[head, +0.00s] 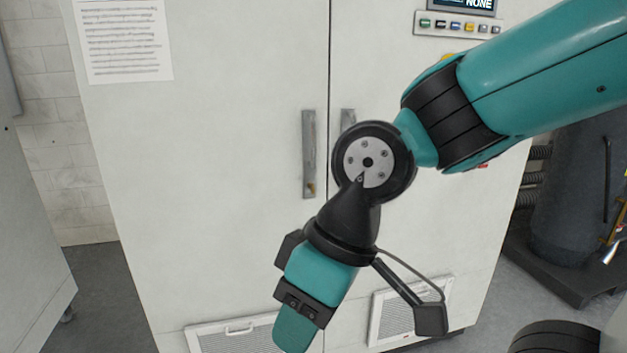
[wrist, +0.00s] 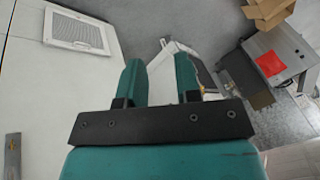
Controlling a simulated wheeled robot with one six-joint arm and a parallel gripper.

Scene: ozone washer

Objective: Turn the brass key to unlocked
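The white washer cabinet (head: 230,130) has two doors with grey upright handles. A small brass-coloured spot, likely the brass key (head: 311,188), shows at the lower end of the left handle (head: 309,145); its turn position is too small to tell. My gripper (head: 293,332) hangs in front of the doors, pointing down, below and left of the handles. In the wrist view my gripper (wrist: 159,80) has its two teal fingers apart with nothing held between them. A handle (wrist: 12,160) shows at that view's lower left edge, away from the fingers.
A vent grille (head: 250,335) is low on the left door, and another (head: 400,312) on the right door. A button panel (head: 458,24) is at the top right. A printed sheet (head: 122,40) is on the left door. Cardboard boxes (wrist: 268,12) show in the wrist view.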

